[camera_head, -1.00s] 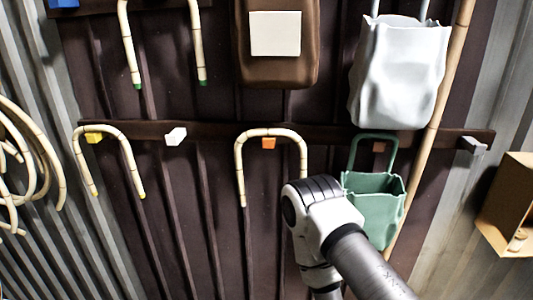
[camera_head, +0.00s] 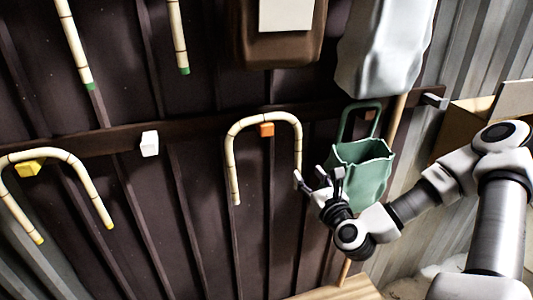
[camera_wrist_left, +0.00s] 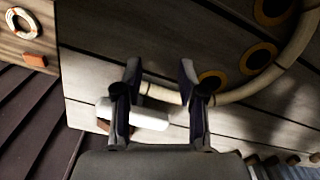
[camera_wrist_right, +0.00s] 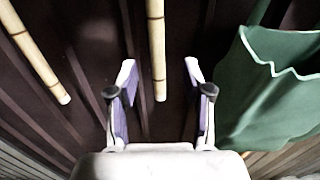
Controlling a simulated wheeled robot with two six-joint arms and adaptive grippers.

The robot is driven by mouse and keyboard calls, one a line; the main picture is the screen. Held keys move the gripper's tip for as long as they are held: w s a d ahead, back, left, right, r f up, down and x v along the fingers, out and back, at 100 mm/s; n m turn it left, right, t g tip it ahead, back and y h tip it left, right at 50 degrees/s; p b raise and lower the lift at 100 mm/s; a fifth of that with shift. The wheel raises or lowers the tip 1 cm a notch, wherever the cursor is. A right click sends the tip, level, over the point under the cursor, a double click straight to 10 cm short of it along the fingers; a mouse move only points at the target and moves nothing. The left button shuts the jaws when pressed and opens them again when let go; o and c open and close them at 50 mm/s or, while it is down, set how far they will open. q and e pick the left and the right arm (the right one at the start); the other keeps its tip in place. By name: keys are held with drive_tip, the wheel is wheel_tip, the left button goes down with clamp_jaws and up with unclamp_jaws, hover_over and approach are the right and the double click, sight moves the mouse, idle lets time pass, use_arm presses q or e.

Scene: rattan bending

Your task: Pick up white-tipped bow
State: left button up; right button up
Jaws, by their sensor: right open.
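The white-tipped bow (camera_head: 265,119), a pale U-shaped rattan piece with its legs down, hangs over an orange peg (camera_head: 265,130) on the dark rail. My right gripper (camera_head: 318,178) is open just below and beside the bow's right leg. In the right wrist view that leg (camera_wrist_right: 156,45) appears between the spread fingers (camera_wrist_right: 159,72), with no finger touching it visibly. The bow's left leg (camera_wrist_right: 37,52) shows to the left there. My left gripper (camera_wrist_left: 158,82) shows only in its wrist view, with its fingers apart.
A green bag (camera_head: 365,168) hangs close to the right of my right gripper. A white bag (camera_head: 385,45) hangs above it. A yellow-tipped bow (camera_head: 75,165) and a white peg (camera_head: 149,143) are to the left. A rattan hoop (camera_wrist_left: 245,92) shows beyond my left fingers.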

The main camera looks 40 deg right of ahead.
sight(299, 166)
use_arm(q)
wheel_tip(299, 166, down, 3)
drive_tip(key=shift+a+r+b, duration=0.1)
drive_tip(key=shift+r+b, duration=0.05)
drive_tip(key=shift+b, duration=0.85)
use_arm(e)
drive_tip(key=x, duration=0.6)
drive_tip(key=shift+w+a+f, duration=0.15)
drive_tip(key=shift+w+f, duration=0.1)
drive_tip(key=shift+w, duration=0.05)
use_arm(q)
drive_tip(key=shift+w, duration=0.1)
use_arm(e)
drive_tip(key=shift+w, duration=0.2)
clamp_jaws()
